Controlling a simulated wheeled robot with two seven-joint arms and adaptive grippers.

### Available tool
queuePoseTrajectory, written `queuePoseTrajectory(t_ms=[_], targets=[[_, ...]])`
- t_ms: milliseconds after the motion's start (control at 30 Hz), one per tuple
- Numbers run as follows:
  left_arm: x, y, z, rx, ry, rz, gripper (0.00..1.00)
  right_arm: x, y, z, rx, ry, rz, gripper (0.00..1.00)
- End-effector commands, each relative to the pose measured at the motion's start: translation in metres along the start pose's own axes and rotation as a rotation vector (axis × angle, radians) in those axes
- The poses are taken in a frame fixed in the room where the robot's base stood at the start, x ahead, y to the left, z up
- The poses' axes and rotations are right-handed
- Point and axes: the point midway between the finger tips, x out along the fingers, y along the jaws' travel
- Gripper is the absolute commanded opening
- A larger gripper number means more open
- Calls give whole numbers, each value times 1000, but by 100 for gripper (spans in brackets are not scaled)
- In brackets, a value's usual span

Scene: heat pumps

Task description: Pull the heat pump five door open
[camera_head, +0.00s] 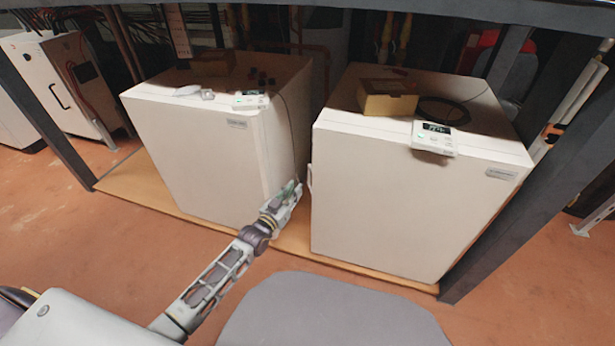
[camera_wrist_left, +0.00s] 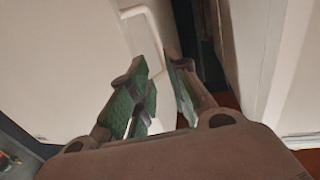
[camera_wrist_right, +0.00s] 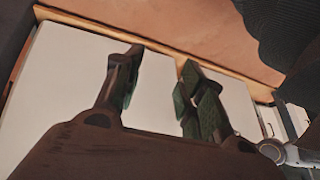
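Two white box-shaped heat pumps stand side by side, a left one (camera_head: 195,150) and a right one (camera_head: 415,200); their labels are too small to read, so I cannot tell which is five. The right one's front looks closed. A pale handle (camera_head: 309,178) shows at its left edge. My left gripper (camera_head: 293,190) is low at the gap between the boxes, just left of this handle. In the left wrist view the gripper (camera_wrist_left: 157,65) is open, with a white bar handle (camera_wrist_left: 146,30) at its fingertips; contact is unclear. My right gripper (camera_wrist_right: 160,62) is open and empty.
A small control panel (camera_head: 434,138) and a cardboard box (camera_head: 388,98) are on the right heat pump. Another panel (camera_head: 251,100) is on the left one. Both stand on a wooden board (camera_head: 120,185) under a dark metal frame (camera_head: 48,100). The floor (camera_head: 50,240) in front is clear.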

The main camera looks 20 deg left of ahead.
Motion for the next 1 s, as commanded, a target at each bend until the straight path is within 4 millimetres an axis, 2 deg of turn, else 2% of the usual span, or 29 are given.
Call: queuePoseTrajectory(t_ms=[300, 1000], targets=[[27, 0, 1, 0, 0, 0, 18, 22, 2, 18, 22, 24, -13, 40], [84, 1, 1, 0, 1, 1, 18, 45, 4, 30, 31, 68, -42, 40]])
